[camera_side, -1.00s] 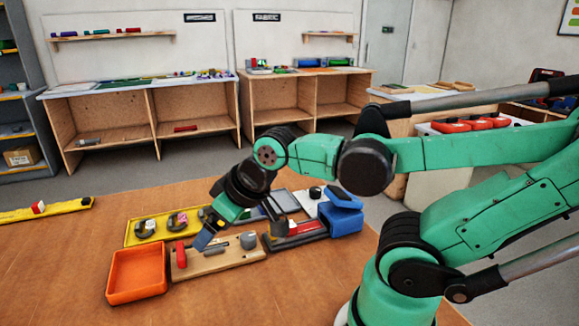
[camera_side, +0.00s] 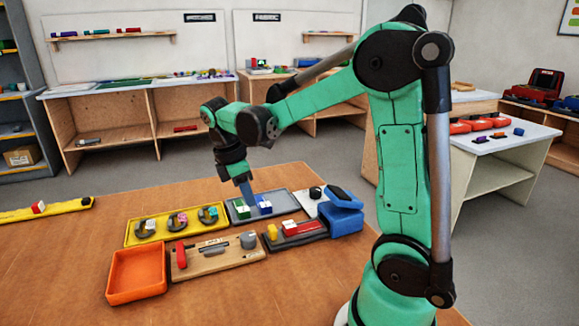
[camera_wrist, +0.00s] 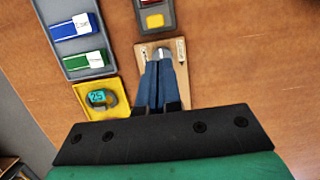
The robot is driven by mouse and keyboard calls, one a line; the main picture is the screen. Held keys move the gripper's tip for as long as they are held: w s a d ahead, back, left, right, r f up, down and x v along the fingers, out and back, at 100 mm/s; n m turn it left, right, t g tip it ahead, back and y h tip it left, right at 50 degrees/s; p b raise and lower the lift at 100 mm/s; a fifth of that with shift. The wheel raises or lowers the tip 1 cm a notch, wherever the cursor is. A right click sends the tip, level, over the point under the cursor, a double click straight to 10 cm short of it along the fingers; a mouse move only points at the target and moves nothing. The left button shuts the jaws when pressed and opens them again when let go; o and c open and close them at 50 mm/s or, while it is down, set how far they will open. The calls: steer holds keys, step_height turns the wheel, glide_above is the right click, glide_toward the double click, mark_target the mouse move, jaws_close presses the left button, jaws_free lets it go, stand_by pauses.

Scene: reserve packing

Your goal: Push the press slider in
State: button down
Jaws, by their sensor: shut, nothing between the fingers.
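A wooden board (camera_side: 215,262) lies on the table, with a red upright part (camera_side: 181,255) at its left, a lying grey bar (camera_side: 214,250) and a grey cylinder (camera_side: 248,240) at its right end. I cannot tell for sure which part is the press slider. My gripper (camera_side: 249,200) is shut and empty, pointing down and raised above the table. In the wrist view its blue fingers (camera_wrist: 161,66) cover most of the wooden board (camera_wrist: 145,50), and a grey part shows just past the tips.
An orange bin (camera_side: 136,273) stands left of the board. Behind are a yellow tray (camera_side: 133,237) with several round holders and a grey tray (camera_side: 283,201) with labelled blocks. A dark tray (camera_side: 318,236) with yellow and red blocks and a blue device (camera_side: 341,222) stand right.

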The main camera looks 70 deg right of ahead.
mark_target(291, 225)
steer(key=x, duration=0.8)
steer(key=shift+s+f, duration=0.1)
steer(key=shift+f, duration=0.15)
steer(key=shift+s+d, duration=2.25)
steer(key=shift+d, duration=0.05)
steer(key=shift+r, duration=0.1)
